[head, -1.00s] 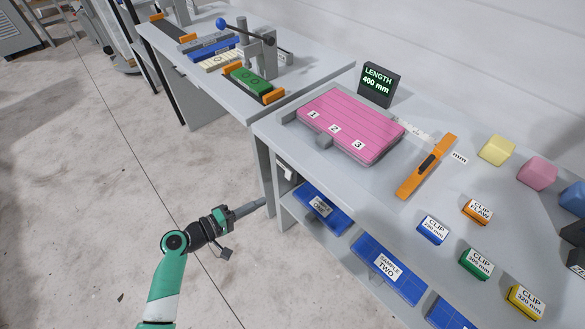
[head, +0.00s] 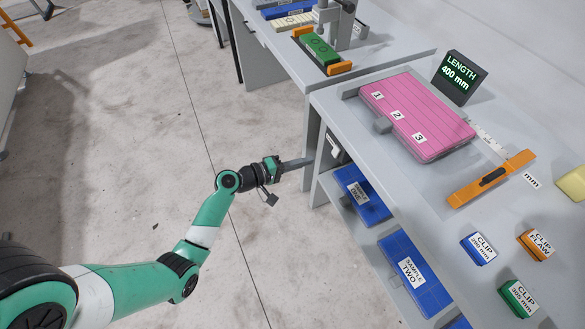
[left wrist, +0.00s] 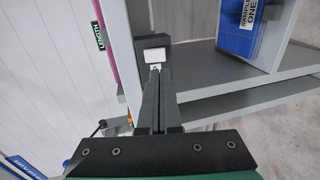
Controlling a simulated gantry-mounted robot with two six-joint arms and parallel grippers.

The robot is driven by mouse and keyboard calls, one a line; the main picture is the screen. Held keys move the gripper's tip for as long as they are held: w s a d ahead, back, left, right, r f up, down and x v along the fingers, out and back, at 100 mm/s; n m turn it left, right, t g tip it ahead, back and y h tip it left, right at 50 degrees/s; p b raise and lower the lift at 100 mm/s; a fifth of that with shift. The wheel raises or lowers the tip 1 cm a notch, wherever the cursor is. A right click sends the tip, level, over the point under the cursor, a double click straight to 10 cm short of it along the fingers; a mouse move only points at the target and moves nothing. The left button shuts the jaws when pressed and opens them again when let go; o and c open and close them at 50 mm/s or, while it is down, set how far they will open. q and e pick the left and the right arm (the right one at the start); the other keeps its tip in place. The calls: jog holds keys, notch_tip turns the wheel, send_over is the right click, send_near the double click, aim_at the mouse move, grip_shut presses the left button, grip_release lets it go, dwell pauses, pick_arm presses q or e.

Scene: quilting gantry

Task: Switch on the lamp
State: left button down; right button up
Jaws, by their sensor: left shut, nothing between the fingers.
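My left gripper (head: 310,161) is shut and empty. Its long grey fingers point at the near end of the bench, by the leg. In the left wrist view the closed fingertips (left wrist: 156,72) lie just below a white rectangular switch (left wrist: 155,56) on a dark box (left wrist: 183,52) under the bench top. I cannot tell whether they touch it. In the head view a small white patch of this switch (head: 334,146) shows behind the fingertips, below the bench top. No lamp can be made out. My right gripper is not in view.
The bench (head: 375,160) carries a pink block (head: 420,118), a length display (head: 459,77), an orange bar (head: 491,179) and labelled clips. Blue sample boxes (head: 413,272) sit on the shelf below. A second bench (head: 270,40) stands behind. Floor left of the bench is clear.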

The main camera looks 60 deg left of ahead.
aim_at(334, 155)
pick_arm(q)
jog(key=b+x, duration=0.2)
jog(key=x, duration=0.4)
jog(key=shift+w+f, duration=0.15)
jog(key=shift+w, duration=0.1)
jog(key=shift+w+d, duration=0.1)
jog(key=shift+w, duration=0.45)
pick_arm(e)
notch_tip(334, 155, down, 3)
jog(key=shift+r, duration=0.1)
pick_arm(q)
jog(key=shift+d+f+b, duration=0.1)
jog(key=shift+f+b, duration=0.1)
jog(key=shift+b, duration=0.35)
jog(key=f+t+b, duration=0.1)
jog(key=b, duration=0.3)
jog(key=shift+w+f, duration=0.1)
jog(key=shift+w, duration=0.05)
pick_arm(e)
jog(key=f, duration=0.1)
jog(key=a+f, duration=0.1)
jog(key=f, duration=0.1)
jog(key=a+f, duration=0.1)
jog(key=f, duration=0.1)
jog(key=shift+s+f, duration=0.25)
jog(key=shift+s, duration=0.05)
